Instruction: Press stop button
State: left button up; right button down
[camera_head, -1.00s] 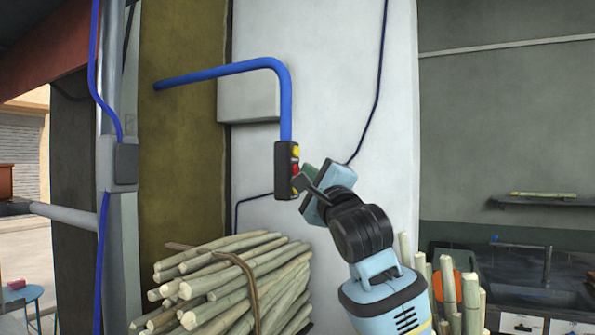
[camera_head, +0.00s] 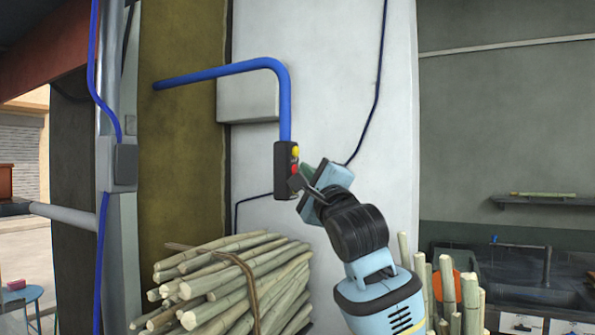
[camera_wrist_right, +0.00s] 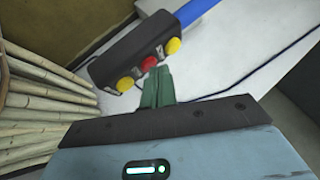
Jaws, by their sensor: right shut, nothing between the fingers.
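A dark control box (camera_head: 282,170) hangs at the lower end of a blue pipe. It carries a yellow button (camera_head: 295,152), a red button (camera_head: 294,168) and a second yellow button, which my gripper hides in the head view. The right wrist view shows the box (camera_wrist_right: 110,62) with the red button (camera_wrist_right: 149,63) between the upper yellow button (camera_wrist_right: 173,46) and the lower yellow button (camera_wrist_right: 125,84). My right gripper (camera_head: 296,182) is shut and empty. Its green fingers (camera_wrist_right: 157,86) point at the box close to the red button; I cannot tell whether they touch. My left gripper is out of view.
The blue pipe (camera_head: 284,105) bends down from the left above the box. A tied bundle of cane (camera_head: 225,283) lies below, and more cane (camera_head: 446,285) stands to the right of my right arm. A pale wall (camera_head: 340,90) is behind the box.

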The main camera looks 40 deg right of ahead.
jog(key=shift+w+a, duration=0.1)
jog(key=shift+w, duration=0.05)
dwell(0.3)
jog(key=shift+s+d, duration=0.35)
jog(key=shift+s, duration=0.4)
jog(key=shift+s+d, duration=0.4)
jog(key=shift+s, duration=0.35)
jog(key=shift+s+d, duration=0.4)
jog(key=shift+s, duration=0.35)
jog(key=shift+s+d, duration=0.4)
jog(key=shift+s, duration=0.35)
